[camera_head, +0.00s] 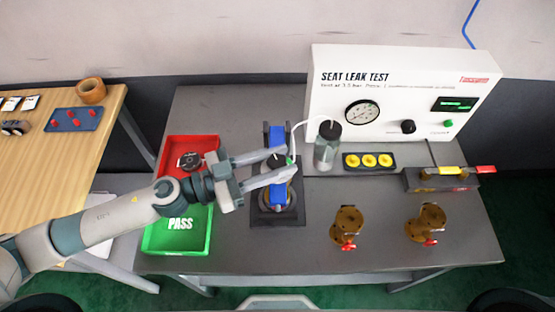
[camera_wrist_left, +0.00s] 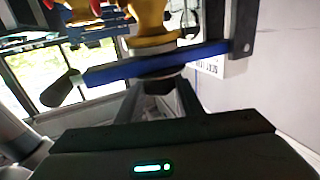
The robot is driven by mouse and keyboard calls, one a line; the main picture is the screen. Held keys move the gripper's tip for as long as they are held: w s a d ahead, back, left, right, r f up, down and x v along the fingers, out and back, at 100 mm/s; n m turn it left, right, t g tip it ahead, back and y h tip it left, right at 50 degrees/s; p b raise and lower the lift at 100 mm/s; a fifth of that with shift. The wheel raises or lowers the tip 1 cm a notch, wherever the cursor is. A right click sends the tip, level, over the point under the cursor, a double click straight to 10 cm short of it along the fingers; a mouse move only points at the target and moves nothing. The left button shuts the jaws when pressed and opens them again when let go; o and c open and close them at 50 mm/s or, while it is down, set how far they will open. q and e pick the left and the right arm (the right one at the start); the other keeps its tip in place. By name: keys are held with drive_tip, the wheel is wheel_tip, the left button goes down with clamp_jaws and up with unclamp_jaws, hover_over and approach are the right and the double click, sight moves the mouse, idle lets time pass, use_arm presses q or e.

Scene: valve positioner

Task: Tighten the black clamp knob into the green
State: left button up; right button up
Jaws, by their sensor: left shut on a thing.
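The test clamp, with its blue bar (camera_head: 277,136), stands on a dark base plate (camera_head: 263,218) in the middle of the bench. My left gripper (camera_head: 289,161) is over the blue bar, its two fingers on either side of the black clamp knob (camera_head: 279,161). It is shut on the knob. A small green patch shows by the fingertips; the rest of the knob's scale is hidden by the fingers. My right gripper is not in view.
Right of the clamp stand a bottle (camera_head: 326,150) with a white tube, a tray with yellow rings (camera_head: 369,160) and the white leak-test panel (camera_head: 400,75). Two brass valves (camera_head: 346,228) (camera_head: 428,222) stand front right. The red and green tray (camera_head: 160,236) lies left, under my arm.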

use_arm(q)
drive_tip(key=shift+g, duration=0.3)
drive_tip(key=m+g+h, duration=0.1)
drive_tip(key=m+g, duration=0.2)
drive_tip(key=g, duration=0.1)
drive_tip(key=shift+w+r, duration=0.1)
drive_tip(key=m+g, duration=0.2)
drive_tip(key=shift+g+b, duration=0.35)
drive_tip(key=shift+g, duration=0.05)
drive_tip(key=m+g, duration=0.1)
drive_tip(key=g, duration=0.1)
drive_tip(key=m+g+b, duration=0.1)
drive_tip(key=g, duration=0.1)
drive_tip(key=shift+f+m+y+b, duration=0.2)
drive_tip(key=shift+m+y+b, duration=0.1)
drive_tip(key=shift+y, duration=0.1)
drive_tip(key=shift+r+m+g+y+b, duration=0.1)
drive_tip(key=shift+m+g+y+b, duration=1)
drive_tip(key=shift+g, duration=0.9)
drive_tip(key=shift+m, duration=0.3)
drive_tip(key=o, duration=1.1)
drive_tip(key=shift+c, duration=0.2)
drive_tip(key=shift+a, duration=0.1)
